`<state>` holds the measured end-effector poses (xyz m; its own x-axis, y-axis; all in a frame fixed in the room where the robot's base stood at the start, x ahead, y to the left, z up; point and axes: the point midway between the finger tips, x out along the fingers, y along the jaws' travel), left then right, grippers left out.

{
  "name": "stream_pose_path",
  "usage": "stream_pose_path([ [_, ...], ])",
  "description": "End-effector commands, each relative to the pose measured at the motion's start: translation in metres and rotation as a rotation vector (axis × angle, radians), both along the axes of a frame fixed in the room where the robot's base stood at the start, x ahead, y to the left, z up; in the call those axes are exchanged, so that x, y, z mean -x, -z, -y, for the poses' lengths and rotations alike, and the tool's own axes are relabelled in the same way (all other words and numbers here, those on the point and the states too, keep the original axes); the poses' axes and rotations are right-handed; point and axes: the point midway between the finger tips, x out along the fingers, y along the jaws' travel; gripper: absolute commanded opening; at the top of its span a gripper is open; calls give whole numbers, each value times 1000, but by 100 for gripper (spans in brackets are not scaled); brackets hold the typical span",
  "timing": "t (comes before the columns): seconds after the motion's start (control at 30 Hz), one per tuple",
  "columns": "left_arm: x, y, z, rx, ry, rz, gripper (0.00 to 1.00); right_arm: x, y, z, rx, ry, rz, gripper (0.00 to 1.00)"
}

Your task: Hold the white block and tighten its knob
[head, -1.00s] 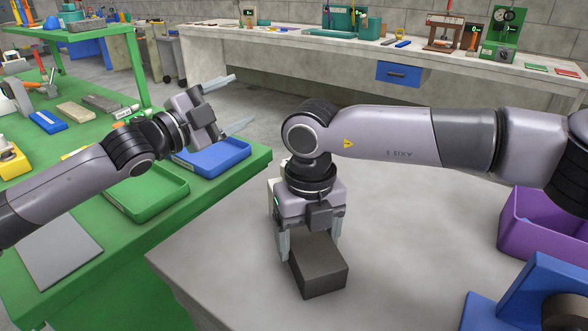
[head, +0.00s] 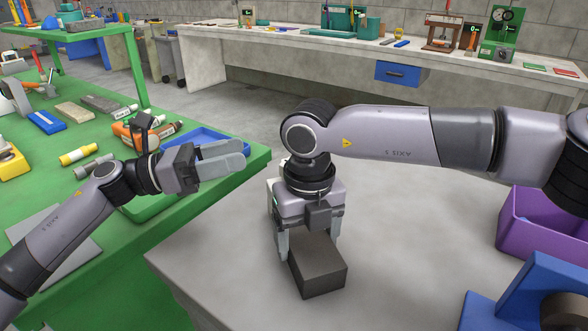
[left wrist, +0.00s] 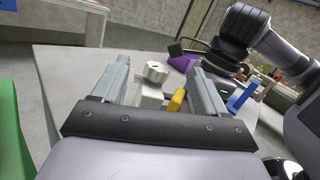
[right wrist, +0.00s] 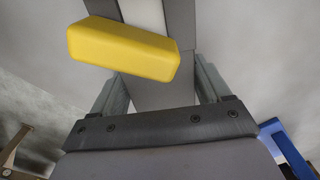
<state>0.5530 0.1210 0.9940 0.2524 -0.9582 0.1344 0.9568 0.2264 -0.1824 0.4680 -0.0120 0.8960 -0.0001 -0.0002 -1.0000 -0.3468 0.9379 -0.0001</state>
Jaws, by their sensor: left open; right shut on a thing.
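The white block (left wrist: 147,94) with its round knob (left wrist: 157,72) on top shows in the left wrist view, framed between the fingers. A yellow part (left wrist: 177,101) is beside it; a yellow bar also fills the upper right wrist view (right wrist: 124,50). My left gripper (head: 243,155) is open and empty, left of my right gripper and apart from the block. My right gripper (head: 306,240) points down and is shut; its contact with the block is largely hidden.
The grey table (head: 225,250) is bare left of my right gripper. A purple bin (head: 525,235) and a blue stand (head: 535,290) are on the right. A green table (head: 105,255) at left holds a blue tray (head: 205,134), bottles and tools.

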Motion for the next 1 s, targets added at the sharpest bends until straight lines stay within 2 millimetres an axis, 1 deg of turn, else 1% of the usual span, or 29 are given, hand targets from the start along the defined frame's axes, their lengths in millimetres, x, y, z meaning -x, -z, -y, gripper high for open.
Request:
stream_pose_path([
  [0.03, 2, 10, -1, -39, 7, 34, 73, 0, -1, 0, -1, 0, 1, 35],
  [0.2, 8, 32, -5, -142, 26, 122, 73, 0, -1, 0, -1, 0, 1, 35],
  [0.37, 8, 38, -2, -174, 33, 149, 73, 0, -1, 0, -1, 0, 1, 35],
  [0.47, 6, 39, 10, -174, 36, 149, 73, 0, -1, 0, -1, 0, 1, 35],
  [0.8, -8, 38, 75, -171, 35, 148, 73, 0, -1, 0, -1, 0, 1, 35],
  [0.9, -12, 38, 91, -172, 34, 146, 73, 0, 0, 0, 0, 0, 1, 35],
  [1.0, -14, 38, 102, -173, 33, 147, 73, 0, 0, 0, 0, 0, 1, 35],
])
